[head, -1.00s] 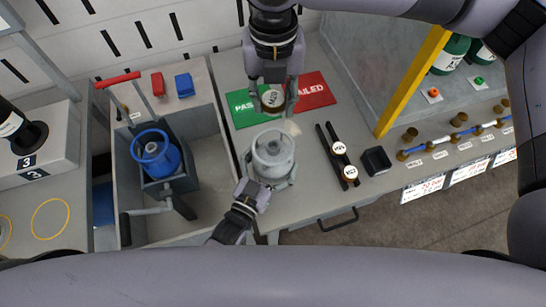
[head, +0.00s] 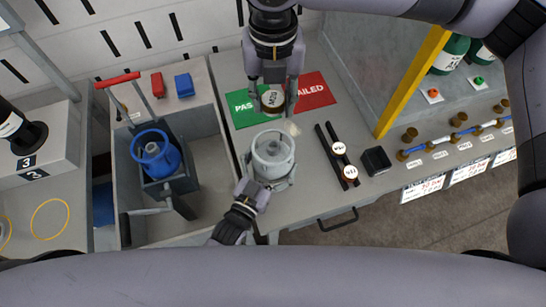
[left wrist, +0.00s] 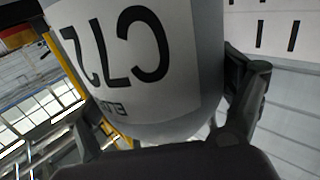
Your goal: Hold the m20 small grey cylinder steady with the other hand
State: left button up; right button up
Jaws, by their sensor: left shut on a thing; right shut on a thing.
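The small grey cylinder (head: 273,158) stands upright near the front edge of the middle table, its ring collar facing up. My left gripper (head: 272,180) is shut on its body from the front left. In the left wrist view the cylinder's light body (left wrist: 140,55) fills the middle, with large upside-down black characters, and a finger (left wrist: 240,100) shows beside it. My right gripper (head: 274,92) points down just behind the cylinder, shut on a round white-topped piece (head: 272,99). Its label looks like M20 but is hard to read. The piece is apart from the cylinder's top.
Green (head: 245,108) and red (head: 316,90) mats lie behind. A dark rack (head: 333,160) with two round pieces and a black box (head: 376,160) sit to the right. A blue cylinder (head: 155,155) stands in the left bay. A yellow post (head: 413,80) rises at the right.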

pick_arm(q)
jog(key=c, duration=0.4)
pick_arm(e)
notch_tip(320, 180, down, 10)
jog(key=shift+r, duration=0.25)
